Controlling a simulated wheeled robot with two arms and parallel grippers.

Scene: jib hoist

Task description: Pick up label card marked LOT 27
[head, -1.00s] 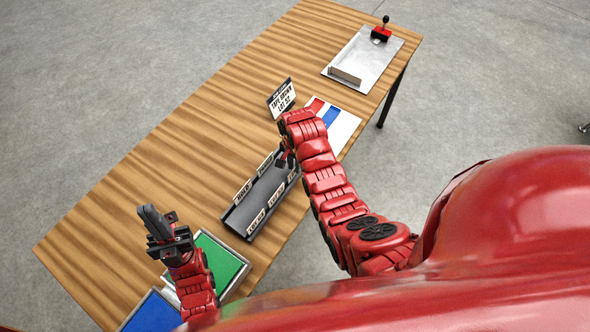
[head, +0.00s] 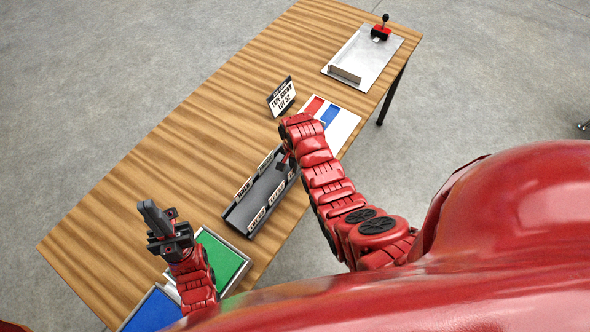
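A black rack (head: 240,217) on the wooden table holds several small pale label cards. A front card (head: 257,218), a middle card (head: 277,199) and a back-row card (head: 243,189) show, but their print is too small to read surely. I cannot tell which is LOT 27. My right gripper (head: 286,163) is low over the far end of the rack, close to the cards there. My wrist partly hides it, and its finger opening is unclear. My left gripper (head: 155,219) is raised over the near end of the table, away from the rack, its finger gap unclear.
A sign (head: 281,97) reading TAPE BROWN LOT 92 stands behind the rack. Beside it is a white board with red and blue stripes (head: 331,117). A metal plate (head: 375,58) bears a red-and-black stamp-like object (head: 381,31). Green (head: 226,262) and blue (head: 152,313) trays lie near.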

